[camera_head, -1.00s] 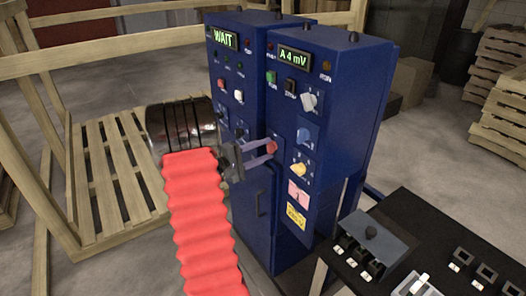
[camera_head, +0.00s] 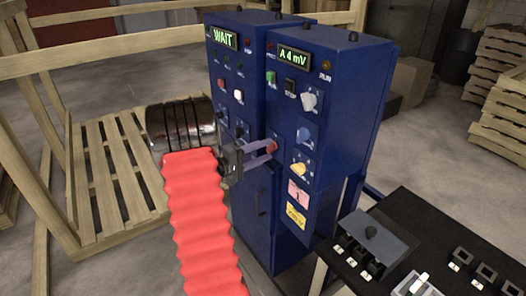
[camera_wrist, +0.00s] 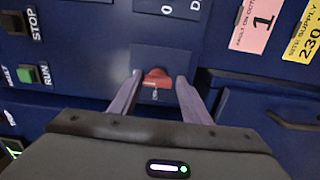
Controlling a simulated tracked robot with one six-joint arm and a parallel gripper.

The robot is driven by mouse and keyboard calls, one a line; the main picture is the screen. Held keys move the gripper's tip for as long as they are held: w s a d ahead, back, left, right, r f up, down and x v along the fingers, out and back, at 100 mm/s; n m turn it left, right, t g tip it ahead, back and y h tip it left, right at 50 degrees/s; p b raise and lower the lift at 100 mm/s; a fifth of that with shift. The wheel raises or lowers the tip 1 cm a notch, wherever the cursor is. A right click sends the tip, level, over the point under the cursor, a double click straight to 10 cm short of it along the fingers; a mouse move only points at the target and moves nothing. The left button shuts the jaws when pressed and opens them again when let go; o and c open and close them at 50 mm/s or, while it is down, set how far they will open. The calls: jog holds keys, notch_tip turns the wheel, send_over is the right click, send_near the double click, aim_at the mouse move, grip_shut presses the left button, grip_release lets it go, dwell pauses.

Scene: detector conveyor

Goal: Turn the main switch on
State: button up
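The main switch is a red knob (camera_head: 272,147) on the front of the blue cabinet (camera_head: 348,90). In the wrist view the red knob (camera_wrist: 157,77) sits on a dark square plate, near the fingertips. My gripper (camera_head: 267,148) reaches the cabinet front from the left, at the end of the red-sleeved arm. In the wrist view my gripper (camera_wrist: 158,80) is open, with one finger on each side of the red knob. A gap shows between the knob and each finger, more clearly on the right. Whether the tips touch the panel I cannot tell.
Green and black push buttons, several knobs, and pink (camera_head: 298,192) and yellow (camera_head: 296,215) labels surround the switch. Displays read WAIT (camera_head: 223,38) and A 4 mV (camera_head: 294,56). A black control desk (camera_head: 440,225) stands at the right, a wooden pallet (camera_head: 110,170) at the left.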

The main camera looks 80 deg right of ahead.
jog(key=o, duration=0.4)
jog(key=shift+c, duration=0.2)
jog(key=shift+w, duration=0.1)
jog(key=v, duration=1.3)
jog(key=shift+w+a, duration=0.2)
jog(key=shift+a, duration=0.1)
